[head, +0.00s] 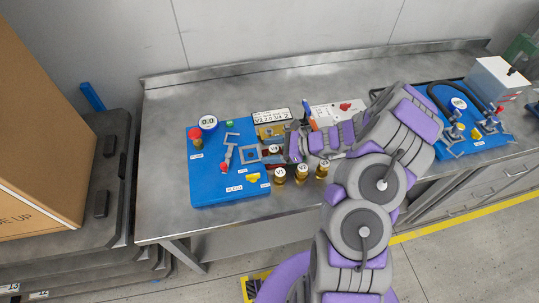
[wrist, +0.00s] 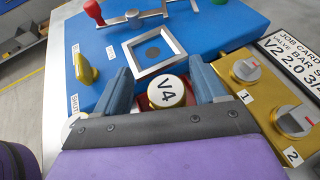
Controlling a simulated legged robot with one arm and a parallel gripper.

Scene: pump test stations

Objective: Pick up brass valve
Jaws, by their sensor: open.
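A brass valve with a round white cap marked V4 (wrist: 167,92) stands between the two fingers of my gripper (wrist: 161,68) in the wrist view. The blue-grey fingers are spread on either side of it, with no clear contact. Its lower body is hidden by the gripper's palm. In the head view my gripper (head: 287,150) is beside the blue test station, at a white-capped valve (head: 274,150). Three more brass valves stand in a row on the bench: left (head: 279,175), middle (head: 301,174) and right (head: 322,172). Their cap labels are too small to read.
The blue station (head: 210,185) carries a square grey frame (wrist: 136,53), a red-knobbed lever (wrist: 94,10) and a yellow handle (wrist: 86,68). A brass block with two knobs (wrist: 243,88) and a job card (wrist: 298,45) lie close right. A second station (head: 460,150) stands far right.

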